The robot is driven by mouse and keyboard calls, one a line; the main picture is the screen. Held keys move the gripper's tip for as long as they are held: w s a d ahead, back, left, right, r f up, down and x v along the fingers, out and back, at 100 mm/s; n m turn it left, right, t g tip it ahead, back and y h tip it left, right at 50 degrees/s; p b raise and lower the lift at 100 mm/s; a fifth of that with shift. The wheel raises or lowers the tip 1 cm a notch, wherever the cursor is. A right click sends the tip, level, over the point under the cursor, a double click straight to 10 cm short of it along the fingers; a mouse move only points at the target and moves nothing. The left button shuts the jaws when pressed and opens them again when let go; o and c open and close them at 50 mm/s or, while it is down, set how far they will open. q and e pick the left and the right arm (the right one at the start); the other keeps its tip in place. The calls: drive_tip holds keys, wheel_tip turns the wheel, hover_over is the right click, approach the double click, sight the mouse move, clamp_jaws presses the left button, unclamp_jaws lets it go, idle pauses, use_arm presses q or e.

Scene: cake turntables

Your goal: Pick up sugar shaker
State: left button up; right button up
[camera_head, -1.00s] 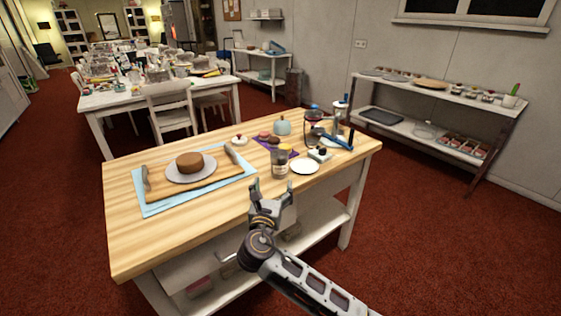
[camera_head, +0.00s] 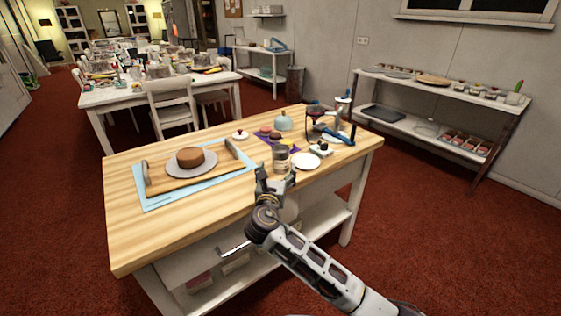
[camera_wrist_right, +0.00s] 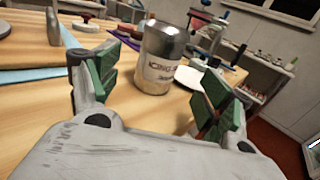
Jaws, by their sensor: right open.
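The sugar shaker (camera_head: 281,160), a clear jar with a grey metal top and a label, stands upright on the wooden table near its front right part. It also shows in the right wrist view (camera_wrist_right: 158,60), ahead and between the fingers. My right gripper (camera_head: 275,180) is open and empty, just in front of the shaker in the head view. In the right wrist view, its green-padded fingers (camera_wrist_right: 160,98) are spread wide, with the shaker a little beyond the tips. My left gripper is not in view.
A white plate (camera_head: 305,161) lies just right of the shaker. A purple mat (camera_head: 266,141) with small pastries is behind it. A brown cake (camera_head: 190,160) stands on a board to the left, on a blue mat (camera_head: 160,202). The table's front left is clear.

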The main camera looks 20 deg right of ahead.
sight(279, 163)
drive_tip(key=shift+x, duration=1.25)
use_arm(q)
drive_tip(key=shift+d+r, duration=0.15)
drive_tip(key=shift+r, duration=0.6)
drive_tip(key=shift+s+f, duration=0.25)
use_arm(e)
drive_tip(key=shift+b+x, duration=0.45)
drive_tip(key=shift+x, duration=0.4)
drive_tip(key=x, duration=0.2)
drive_tip(key=shift+w+d+b, duration=0.2)
drive_tip(key=shift+w+b, duration=0.15)
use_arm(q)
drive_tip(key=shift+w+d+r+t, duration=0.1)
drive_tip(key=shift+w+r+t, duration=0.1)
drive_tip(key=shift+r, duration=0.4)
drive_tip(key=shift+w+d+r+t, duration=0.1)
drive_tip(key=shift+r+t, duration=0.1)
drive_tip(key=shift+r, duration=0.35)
use_arm(e)
drive_tip(key=shift+w+d, duration=0.2)
drive_tip(key=shift+w, duration=0.3)
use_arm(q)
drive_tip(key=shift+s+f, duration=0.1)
use_arm(e)
drive_tip(key=shift+c, duration=0.4)
drive_tip(key=c, duration=1.2)
